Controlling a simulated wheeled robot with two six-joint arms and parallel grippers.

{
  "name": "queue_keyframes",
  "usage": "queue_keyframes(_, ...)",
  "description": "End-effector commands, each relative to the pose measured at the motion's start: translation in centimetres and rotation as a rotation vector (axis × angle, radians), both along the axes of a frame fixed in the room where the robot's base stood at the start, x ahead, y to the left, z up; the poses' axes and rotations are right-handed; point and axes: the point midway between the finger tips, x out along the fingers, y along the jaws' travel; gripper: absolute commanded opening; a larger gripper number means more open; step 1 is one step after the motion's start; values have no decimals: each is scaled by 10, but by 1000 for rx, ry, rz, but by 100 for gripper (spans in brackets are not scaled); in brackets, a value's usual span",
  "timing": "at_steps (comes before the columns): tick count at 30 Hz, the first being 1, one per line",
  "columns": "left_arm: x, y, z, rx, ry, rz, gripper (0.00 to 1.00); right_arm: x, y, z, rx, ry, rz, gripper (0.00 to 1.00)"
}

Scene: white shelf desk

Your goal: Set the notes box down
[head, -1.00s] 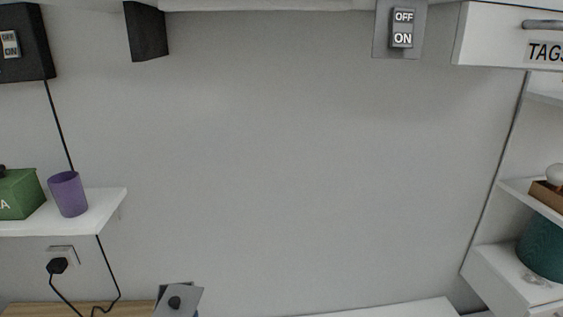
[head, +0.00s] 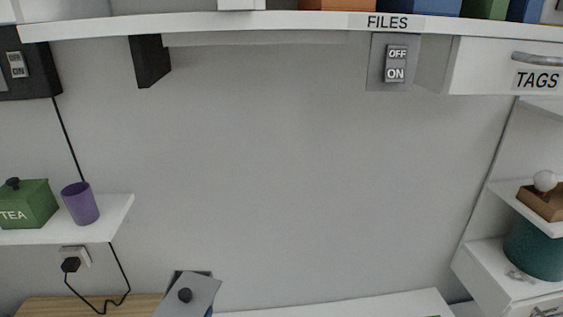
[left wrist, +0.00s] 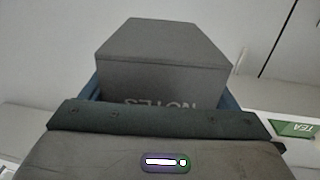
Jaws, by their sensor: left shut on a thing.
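The notes box is a grey box (left wrist: 150,75) with NOTES upside down on its near face in the left wrist view. My left gripper (left wrist: 160,97) is shut on it, with blue fingers along its two sides. I cannot tell there which part is box and which is gripper. What lies under the box is hidden. My right gripper is not in view.
A long white shelf (head: 270,24) labelled FILES crosses the top, with a TAGS drawer (head: 500,70) at right. A small left shelf (head: 115,212) holds a green TEA box (head: 30,208) and a purple cup (head: 80,204). A teal pot (head: 535,250) stands at right.

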Motion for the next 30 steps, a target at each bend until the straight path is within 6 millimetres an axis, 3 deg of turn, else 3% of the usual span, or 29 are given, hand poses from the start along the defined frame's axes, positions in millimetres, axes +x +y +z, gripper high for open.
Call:
queue_keyframes(1,-3,0,9,0,-1,2,49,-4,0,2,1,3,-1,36)
queue_keyframes(4,-7,1,13,1,0,6,49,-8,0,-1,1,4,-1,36)
queue_keyframes(16,-6,1,9,2,-1,6,49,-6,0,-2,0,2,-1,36)
queue_keyframes(20,3,1,-11,2,-1,3,49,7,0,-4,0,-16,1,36)
queue_keyframes(25,28,6,-60,4,-1,17,49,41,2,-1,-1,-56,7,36)
queue_keyframes(30,42,15,-82,4,-2,51,49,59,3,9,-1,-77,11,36)
